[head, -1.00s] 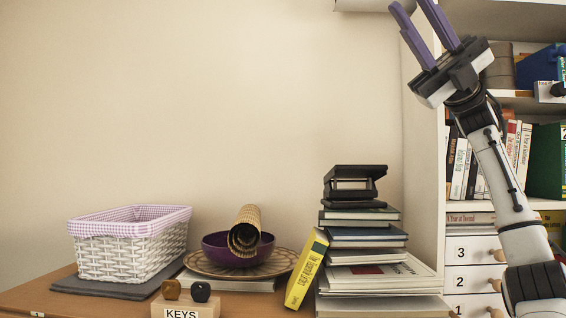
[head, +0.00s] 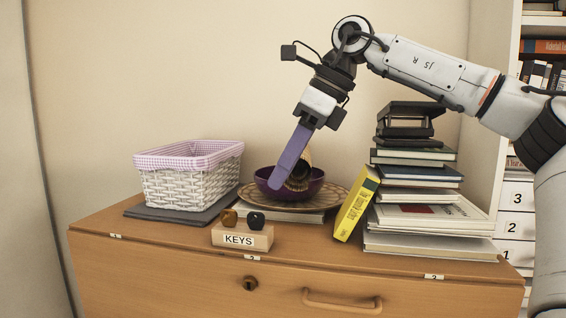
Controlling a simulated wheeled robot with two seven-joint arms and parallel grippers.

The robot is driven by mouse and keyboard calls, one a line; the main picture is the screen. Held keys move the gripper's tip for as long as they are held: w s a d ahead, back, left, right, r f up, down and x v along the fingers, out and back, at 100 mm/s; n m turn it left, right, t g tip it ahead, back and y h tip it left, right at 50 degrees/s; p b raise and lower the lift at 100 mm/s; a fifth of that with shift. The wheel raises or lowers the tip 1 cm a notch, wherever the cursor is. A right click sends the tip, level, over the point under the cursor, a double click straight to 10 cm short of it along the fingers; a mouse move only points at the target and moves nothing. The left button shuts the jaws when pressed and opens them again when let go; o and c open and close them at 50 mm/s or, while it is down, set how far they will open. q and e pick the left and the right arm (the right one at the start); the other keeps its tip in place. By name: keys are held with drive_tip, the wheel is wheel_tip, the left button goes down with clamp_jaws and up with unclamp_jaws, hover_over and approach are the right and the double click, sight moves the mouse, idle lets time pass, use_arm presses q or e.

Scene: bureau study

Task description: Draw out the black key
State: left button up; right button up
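The black key (head: 256,221) stands upright in a small wooden block (head: 222,238) labelled KEYS on the bureau top; only its rounded head shows. A brown key (head: 229,219) stands to its left in the same block. My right gripper (head: 276,184) comes down from above with its purple fingers pointing down and left. In the picture its tips are above and slightly right of the black key, in front of the purple bowl, apart from the key. The fingers overlap side-on, so their opening is hidden. My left gripper is not in view.
A purple bowl (head: 312,187) with a woven roll (head: 305,170) sits on a patterned plate (head: 338,196) behind the keys. A yellow book (head: 354,208) leans on a book stack (head: 415,217) at right. A white basket (head: 181,186) stands left. The bureau front (head: 170,275) has a keyhole (head: 250,284).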

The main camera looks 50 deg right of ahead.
sight(258, 213)
drive_tip(key=shift+b+x, duration=0.3)
drive_tip(key=shift+x, duration=4.05)
drive_tip(key=shift+r, duration=0.1)
clamp_jaws()
drive_tip(key=shift+r, duration=0.15)
drive_tip(key=shift+r+p, duration=0.3)
drive_tip(key=shift+r, duration=2.55)
